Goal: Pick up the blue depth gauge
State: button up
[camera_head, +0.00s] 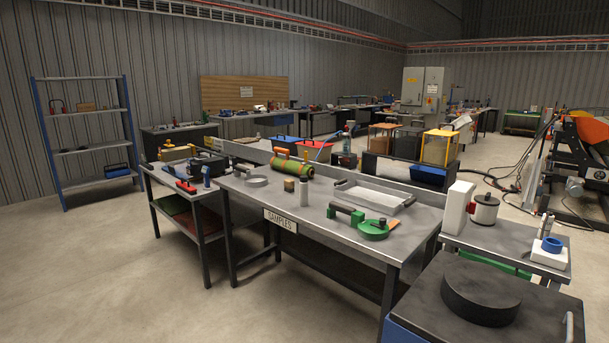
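I cannot tell for certain which thing is the blue depth gauge. A small blue upright item (206,176) stands near the right edge of the low left bench (157,181), close to a red tool (186,187). A blue ring-shaped item (552,245) sits on a white block on the right bench (505,243). Both are small in the head view. My gripper is not in view.
The "SAMPLES" table (300,228) in the middle holds a green roll (290,177), a tray (372,197), a green tool (374,230) and small blocks. A black disc (481,291) lies at front right. The floor (110,270) at left is clear.

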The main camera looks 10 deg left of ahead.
aim_at(204, 169)
jog(key=u, duration=1.25)
jog(key=i, duration=0.9)
jog(key=i+l+z, duration=0.15)
jog(key=i, duration=1.6)
jog(key=i+j+z, duration=0.1)
jog(key=i, duration=0.75)
jog(key=i+j, duration=0.1)
jog(key=i, duration=0.8)
jog(key=i+j+z, duration=0.15)
jog(key=i, duration=0.7)
